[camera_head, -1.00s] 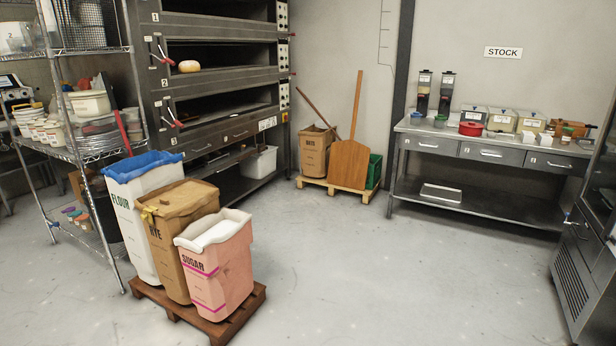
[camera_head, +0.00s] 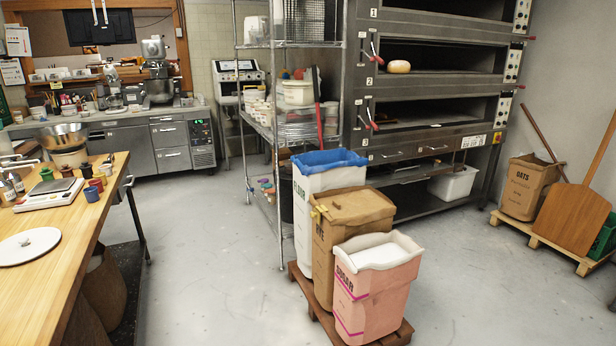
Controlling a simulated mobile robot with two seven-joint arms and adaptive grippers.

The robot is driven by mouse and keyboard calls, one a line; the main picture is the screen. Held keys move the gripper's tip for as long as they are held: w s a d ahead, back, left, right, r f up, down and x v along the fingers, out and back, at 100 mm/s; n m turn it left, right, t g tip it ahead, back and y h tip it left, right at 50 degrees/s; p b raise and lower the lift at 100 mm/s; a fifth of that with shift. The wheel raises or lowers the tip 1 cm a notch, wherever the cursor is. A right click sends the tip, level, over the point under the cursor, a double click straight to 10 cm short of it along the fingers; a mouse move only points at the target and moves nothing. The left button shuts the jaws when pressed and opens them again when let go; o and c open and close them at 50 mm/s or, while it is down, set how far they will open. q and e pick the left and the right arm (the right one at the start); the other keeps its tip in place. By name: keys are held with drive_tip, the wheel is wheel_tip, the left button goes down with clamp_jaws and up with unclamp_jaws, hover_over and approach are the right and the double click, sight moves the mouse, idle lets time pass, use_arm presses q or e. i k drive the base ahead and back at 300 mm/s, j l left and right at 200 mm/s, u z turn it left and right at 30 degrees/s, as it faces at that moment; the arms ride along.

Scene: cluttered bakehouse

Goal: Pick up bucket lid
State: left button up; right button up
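A flat, round, pale disc (camera_head: 28,246) lies on the wooden table at the left and looks like a lid. Its left side is cut off by the picture edge. A white bucket (camera_head: 298,92) stands on the wire shelf near the middle; whether it has a lid on is too small to tell. Neither of my grippers shows in the head view.
The wooden table (camera_head: 48,292) also holds a scale (camera_head: 50,194), small coloured jars and a metal bowl (camera_head: 64,136). Flour, rye and sugar bags (camera_head: 378,285) stand on a pallet right of centre. The floor (camera_head: 210,270) between table and bags is clear.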

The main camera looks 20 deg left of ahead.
sight(26, 246)
drive_tip(key=i+u, duration=0.2)
drive_tip(key=u, duration=0.3)
drive_tip(key=i+u, duration=0.15)
drive_tip(key=u, duration=0.3)
drive_tip(key=i+l+u, duration=0.1)
drive_tip(key=u, duration=0.4)
drive_tip(key=i+l+u, duration=0.25)
drive_tip(key=i+u, duration=0.2)
drive_tip(key=i+l+u, duration=0.25)
drive_tip(key=l+u, duration=0.2)
drive_tip(key=j, duration=0.1)
